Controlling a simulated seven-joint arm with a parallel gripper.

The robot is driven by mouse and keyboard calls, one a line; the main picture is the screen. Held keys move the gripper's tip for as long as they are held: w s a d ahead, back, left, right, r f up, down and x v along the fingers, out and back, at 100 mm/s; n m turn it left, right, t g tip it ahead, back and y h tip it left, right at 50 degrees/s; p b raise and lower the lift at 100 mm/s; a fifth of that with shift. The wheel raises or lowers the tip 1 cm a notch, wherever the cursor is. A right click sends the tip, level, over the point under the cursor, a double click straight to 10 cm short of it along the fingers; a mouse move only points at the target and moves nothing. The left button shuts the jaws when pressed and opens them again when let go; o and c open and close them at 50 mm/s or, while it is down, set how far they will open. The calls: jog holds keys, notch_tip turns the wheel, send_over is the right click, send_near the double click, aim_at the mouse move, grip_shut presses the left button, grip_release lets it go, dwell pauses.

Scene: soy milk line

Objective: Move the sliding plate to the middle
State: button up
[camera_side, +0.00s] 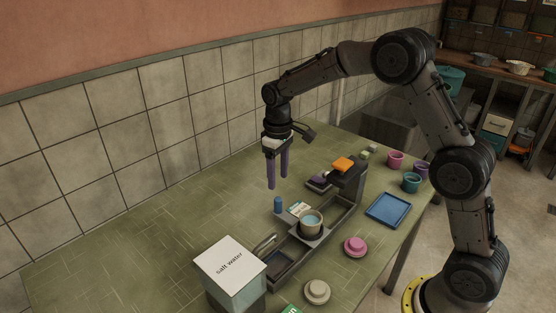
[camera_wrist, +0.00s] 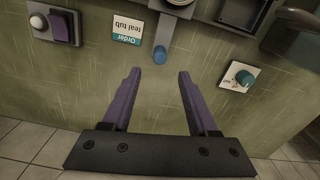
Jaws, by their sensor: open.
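The sliding plate (camera_side: 299,234) shows only in part under a grey cup (camera_side: 311,224) with pale blue contents. It sits part way along the dark rail (camera_side: 340,213), between the rail's two ends. A blue peg (camera_side: 278,204) stands at the rail's wall side; in the wrist view the blue peg (camera_wrist: 160,55) ends a grey bar running toward the rail. My gripper (camera_side: 278,187) points down above the table, behind the rail. Its purple fingers are apart and empty. In the wrist view the gripper (camera_wrist: 157,72) has the peg just beyond its fingertips, apart from them.
An order card (camera_wrist: 127,27) reads "teal tub". A purple button (camera_wrist: 62,27) and a dial card (camera_wrist: 238,77) flank the peg. An orange-topped post (camera_side: 343,164) rises at the rail's far end. A salt water box (camera_side: 232,266) stands near the front. The left table is clear.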

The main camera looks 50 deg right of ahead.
jog(key=shift+r, duration=2.45)
jog(key=shift+r, duration=0.1)
jog(key=s+a+r+t, duration=0.2)
jog(key=s+r+t, duration=0.2)
jog(key=s+r, duration=1)
jog(key=s+f+m, duration=0.1)
jog(key=s+f, duration=0.2)
jog(key=s, duration=0.5)
jog(key=s+f+t, duration=0.1)
jog(key=s+f, duration=0.3)
jog(key=s, duration=0.4)
jog(key=shift+s+a+m+t, duration=0.25)
jog(key=shift+s+m+t, duration=0.05)
jog(key=shift+s+m, duration=0.1)
